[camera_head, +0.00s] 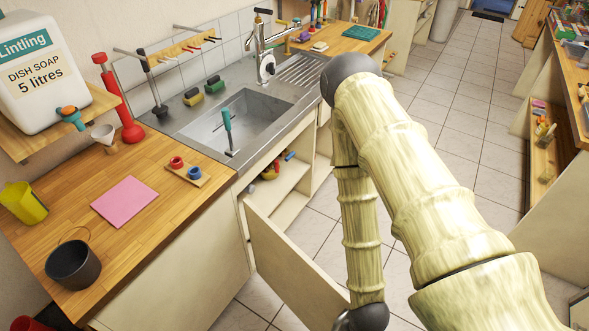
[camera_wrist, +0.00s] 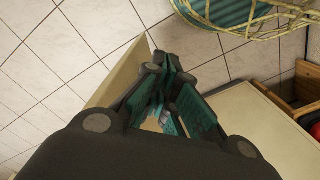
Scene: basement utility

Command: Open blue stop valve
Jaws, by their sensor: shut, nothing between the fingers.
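No blue stop valve can be made out for certain. A small blue item (camera_head: 290,156) shows inside the open cabinet under the sink, too small to identify. The cabinet door (camera_head: 295,262) stands swung open toward the floor. My gripper (camera_wrist: 166,112) is shut and empty, with teal fingers, in the wrist view. It is low beside a cream panel edge (camera_wrist: 124,76) that looks like the open door; I cannot tell whether they touch. In the head view my arm reaches down past the door and the gripper itself is out of sight.
Red and yellow items (camera_head: 270,171) lie in the cabinet. A wicker basket (camera_wrist: 250,22) is at the top right of the wrist view, near a cream panel (camera_wrist: 262,125). The counter (camera_head: 150,225) lies left; tiled floor (camera_head: 465,150) is clear to the right.

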